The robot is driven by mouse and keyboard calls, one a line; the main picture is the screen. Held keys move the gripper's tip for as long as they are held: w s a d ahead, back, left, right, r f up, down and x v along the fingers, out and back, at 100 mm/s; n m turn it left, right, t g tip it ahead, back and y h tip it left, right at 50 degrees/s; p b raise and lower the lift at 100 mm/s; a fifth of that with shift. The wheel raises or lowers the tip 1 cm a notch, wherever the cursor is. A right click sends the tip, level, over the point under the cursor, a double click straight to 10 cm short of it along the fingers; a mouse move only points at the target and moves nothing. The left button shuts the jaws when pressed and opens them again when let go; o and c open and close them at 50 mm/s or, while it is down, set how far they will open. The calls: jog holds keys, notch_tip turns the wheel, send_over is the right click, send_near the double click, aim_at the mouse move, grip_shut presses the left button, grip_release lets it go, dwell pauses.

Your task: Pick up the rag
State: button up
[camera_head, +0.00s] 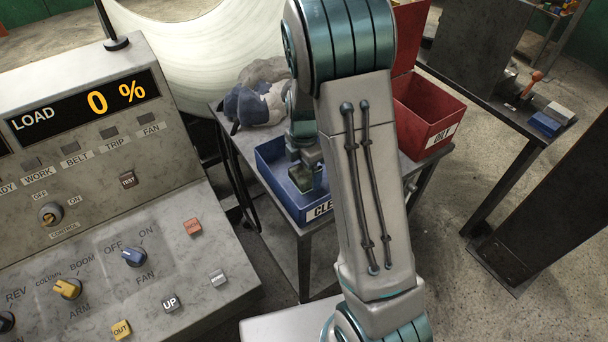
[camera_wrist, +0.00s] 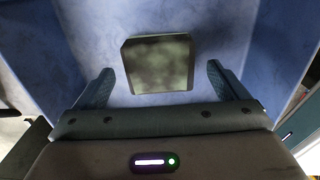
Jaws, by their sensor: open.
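A square, mottled grey-green rag (camera_wrist: 158,64) lies flat on the floor of the blue bin (camera_wrist: 60,40) in the wrist view. My gripper (camera_wrist: 160,82) is above it, with its fingers spread wide, one on each side of the rag and nothing between them in their grasp. In the head view my gripper (camera_head: 305,163) reaches down into the blue bin (camera_head: 268,171), whose front label begins "CLE". My arm hides the right part of this bin, and the rag is hard to make out there.
A red bin (camera_head: 428,118) labelled "OILY" stands right of the blue bin on the same table (camera_head: 235,152). A blue-and-grey cloth heap (camera_head: 256,107) lies behind the blue bin. A control console (camera_head: 120,200) fills the left; a dark bench (camera_head: 490,105) stands at right.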

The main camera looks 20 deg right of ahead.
aim_at(304, 173)
jog(key=shift+f, duration=1.25)
jog(key=c, duration=1.2)
jog(key=shift+o, duration=0.2)
jog(key=shift+r, duration=0.15)
notch_tip(304, 173, up, 10)
jog(key=shift+f+b, duration=0.1)
jog(key=shift+b, duration=0.55)
